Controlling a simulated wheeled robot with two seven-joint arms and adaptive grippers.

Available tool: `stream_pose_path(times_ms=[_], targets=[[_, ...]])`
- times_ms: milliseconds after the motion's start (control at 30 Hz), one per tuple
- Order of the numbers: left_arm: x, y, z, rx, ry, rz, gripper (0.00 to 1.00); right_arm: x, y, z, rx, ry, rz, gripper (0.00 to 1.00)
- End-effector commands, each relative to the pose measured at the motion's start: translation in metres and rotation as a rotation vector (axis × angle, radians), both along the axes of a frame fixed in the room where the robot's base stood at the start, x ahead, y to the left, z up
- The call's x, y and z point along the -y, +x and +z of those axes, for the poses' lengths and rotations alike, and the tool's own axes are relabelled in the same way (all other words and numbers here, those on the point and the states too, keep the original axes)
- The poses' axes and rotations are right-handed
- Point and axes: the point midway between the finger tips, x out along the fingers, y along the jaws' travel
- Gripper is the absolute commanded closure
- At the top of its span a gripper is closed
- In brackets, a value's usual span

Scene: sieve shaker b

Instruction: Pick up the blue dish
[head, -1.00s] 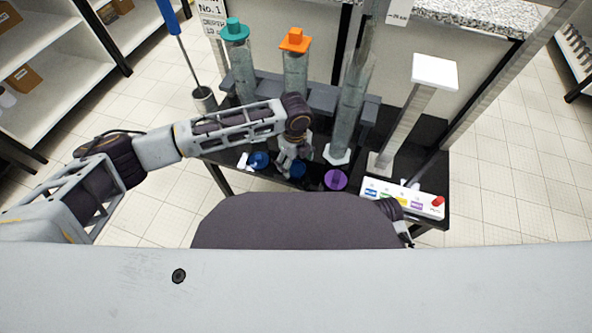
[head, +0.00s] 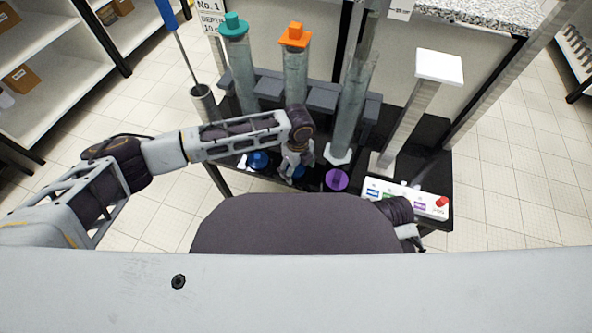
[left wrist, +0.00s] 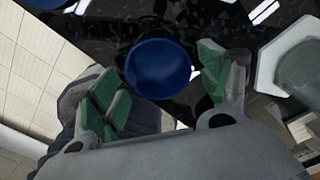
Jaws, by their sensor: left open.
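A round blue dish (head: 257,160) lies on the black table just left of my left gripper (head: 290,168) in the head view. A second blue round thing (head: 299,172) shows beside the fingers, partly hidden by them. In the left wrist view one round dark blue dish (left wrist: 158,67) shows between the two green-padded fingertips of the open gripper (left wrist: 160,84), with space on both sides; I cannot tell which of the two it is. My left gripper is empty. My right gripper (head: 410,236) shows only in part past my body, and its jaws are not clear.
A purple dish (head: 337,180) lies to the right. Behind stand tall clear tubes, one with a teal cap (head: 235,25), one with an orange cap (head: 296,36). A white panel with coloured labels (head: 405,198) and a white-topped post (head: 440,66) stand at the right.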

Motion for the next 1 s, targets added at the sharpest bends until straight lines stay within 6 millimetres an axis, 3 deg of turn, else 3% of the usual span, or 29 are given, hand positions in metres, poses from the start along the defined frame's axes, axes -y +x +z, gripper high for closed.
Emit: stream_pose_path(times_ms=[167, 500, 1000], targets=[[0.0, 0.0, 0.0, 0.0, 0.0, 0.0, 0.24, 0.0, 0.002, 0.0, 0.003, 0.0, -0.001, 0.6], [0.0, 0.0, 0.0, 0.0, 0.0, 0.0, 0.64, 0.0, 0.003, 0.0, 0.005, 0.0, -0.001, 0.6], [0.0, 0.0, 0.012, 0.0, 0.0, 0.001, 0.64, 0.0, 0.003, 0.001, 0.004, -0.002, -0.001, 0.6]])
